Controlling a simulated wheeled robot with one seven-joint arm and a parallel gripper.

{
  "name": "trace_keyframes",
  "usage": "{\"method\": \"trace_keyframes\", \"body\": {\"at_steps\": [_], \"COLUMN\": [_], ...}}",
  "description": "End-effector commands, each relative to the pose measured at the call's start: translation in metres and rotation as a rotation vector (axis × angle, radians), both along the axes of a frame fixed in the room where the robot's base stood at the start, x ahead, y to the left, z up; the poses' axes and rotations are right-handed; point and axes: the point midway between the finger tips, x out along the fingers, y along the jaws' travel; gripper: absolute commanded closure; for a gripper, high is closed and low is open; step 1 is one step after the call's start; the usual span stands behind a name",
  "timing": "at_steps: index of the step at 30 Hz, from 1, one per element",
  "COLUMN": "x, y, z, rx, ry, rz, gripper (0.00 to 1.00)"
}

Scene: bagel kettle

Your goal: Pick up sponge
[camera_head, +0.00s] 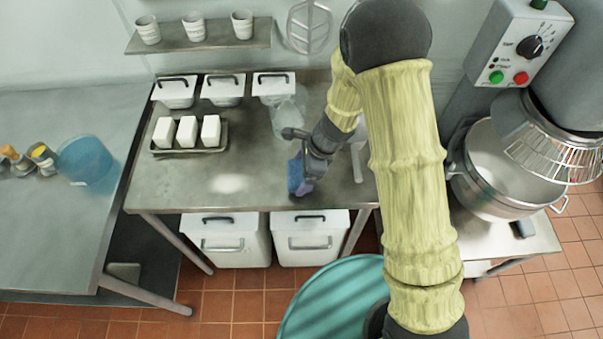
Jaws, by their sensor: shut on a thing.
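The sponge (295,178) is a small blue and purple block near the front edge of the steel table, right of its middle. My gripper (302,183) is shut on the sponge, seen from behind and above. My yellow-covered arm reaches down over the table from the right. The fingertips are small and partly hidden by the gripper body. I cannot tell whether the sponge touches the tabletop or is held just above it.
A tray with white blocks (188,148) stands at the left of the steel table (240,190). White lidded containers (222,92) line its back, near a clear container (289,115). A large mixer (500,165) stands at the right. The table's front left is clear.

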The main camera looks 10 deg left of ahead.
Motion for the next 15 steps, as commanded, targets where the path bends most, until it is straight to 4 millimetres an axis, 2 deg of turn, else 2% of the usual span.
{"method": "trace_keyframes", "body": {"at_steps": [1,9,15], "x": [0.001,0.0,0.0], "y": [0.0,0.0,0.0], "z": [0.011,0.064,0.082], "rx": [0.001,0.001,0.0], "ry": [-0.004,-0.004,-0.001], "rz": [0.0,0.0,-0.001], "gripper": [0.32,0.32,0.32]}}
